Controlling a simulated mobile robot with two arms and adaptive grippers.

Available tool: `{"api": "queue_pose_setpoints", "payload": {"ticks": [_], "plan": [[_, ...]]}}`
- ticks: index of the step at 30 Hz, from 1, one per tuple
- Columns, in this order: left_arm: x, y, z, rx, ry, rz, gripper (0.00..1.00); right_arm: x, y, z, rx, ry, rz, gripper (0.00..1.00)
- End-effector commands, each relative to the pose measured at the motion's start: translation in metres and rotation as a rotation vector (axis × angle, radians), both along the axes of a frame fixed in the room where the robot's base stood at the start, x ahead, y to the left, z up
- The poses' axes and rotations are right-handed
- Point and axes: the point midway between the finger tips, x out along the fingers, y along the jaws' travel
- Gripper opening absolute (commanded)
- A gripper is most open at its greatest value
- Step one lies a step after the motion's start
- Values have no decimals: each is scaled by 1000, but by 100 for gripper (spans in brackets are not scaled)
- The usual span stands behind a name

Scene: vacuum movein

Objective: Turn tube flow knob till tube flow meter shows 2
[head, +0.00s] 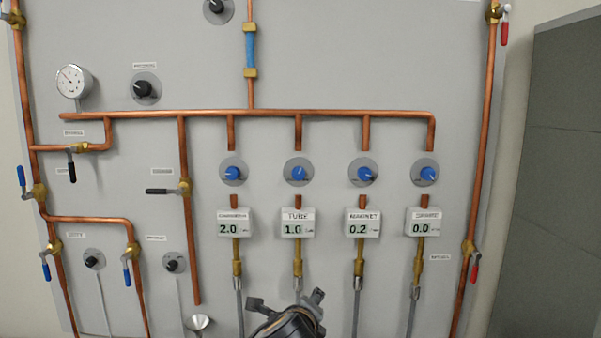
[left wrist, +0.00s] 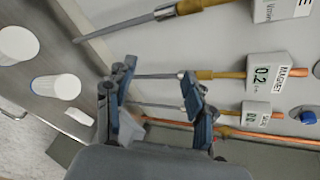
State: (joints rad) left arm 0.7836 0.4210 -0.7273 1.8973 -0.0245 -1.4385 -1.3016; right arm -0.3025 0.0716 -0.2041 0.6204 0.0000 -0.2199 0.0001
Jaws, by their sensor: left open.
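The tube flow knob (head: 299,172) is a blue dial on a grey round plate on the panel, above the TUBE meter. The tube flow meter (head: 294,224) is a white box that reads 1.0. My left gripper (head: 287,301) is low in the head view, below the tube meter and apart from the knob. In the left wrist view my left gripper (left wrist: 158,82) is open, with nothing between its fingers. A white meter box ending in "E" (left wrist: 278,9) is cut off at the top right there. My right gripper is in neither view.
Similar blue knobs flank the tube knob: one at left (head: 233,172) and the magnet knob (head: 363,172) at right. The magnet meter (head: 362,224) reads 0.2. Copper pipes (head: 270,113) cross the panel. White cups (left wrist: 55,88) stand on a counter at left in the wrist view.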

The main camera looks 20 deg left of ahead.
Motion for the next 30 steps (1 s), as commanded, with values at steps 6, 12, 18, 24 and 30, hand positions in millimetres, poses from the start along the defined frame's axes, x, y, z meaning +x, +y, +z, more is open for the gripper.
{"api": "queue_pose_setpoints", "payload": {"ticks": [6,12,18,24,30], "plan": [[6,17,167,520,-187,-53,54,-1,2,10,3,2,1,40],[-5,29,240,785,-238,-28,54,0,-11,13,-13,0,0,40],[0,34,253,835,-238,-18,54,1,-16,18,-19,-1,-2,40],[33,44,256,834,-237,-17,54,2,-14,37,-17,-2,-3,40],[75,56,255,832,-236,-18,54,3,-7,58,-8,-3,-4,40]]}}
